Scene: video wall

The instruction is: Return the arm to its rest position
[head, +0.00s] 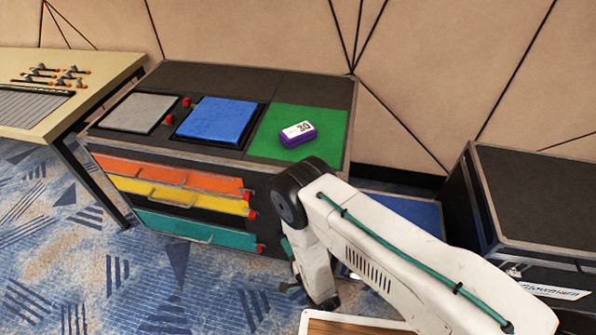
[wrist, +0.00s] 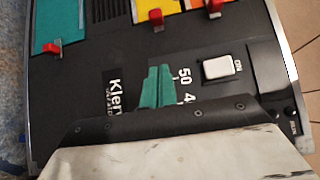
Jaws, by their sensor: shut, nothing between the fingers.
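My arm (head: 375,240) reaches in from the lower right in the head view, white with a green cable. It bends at a dark joint and then goes down in front of the drawer cabinet (head: 300,88). In the wrist view my gripper (wrist: 158,82) shows as two teal fingers lying together, shut and empty. Behind them is the cabinet's dark side panel (wrist: 85,95), with white lettering and a white switch (wrist: 221,68). In the head view my fingertips cannot be clearly made out.
A purple box (head: 298,134) labelled 30 lies on the green mat (head: 270,150), next to a blue pad (head: 218,119) and a grey pad (head: 139,112). A control desk (head: 95,95) stands left, a black case (head: 545,195) right. Patterned carpet is open at the lower left.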

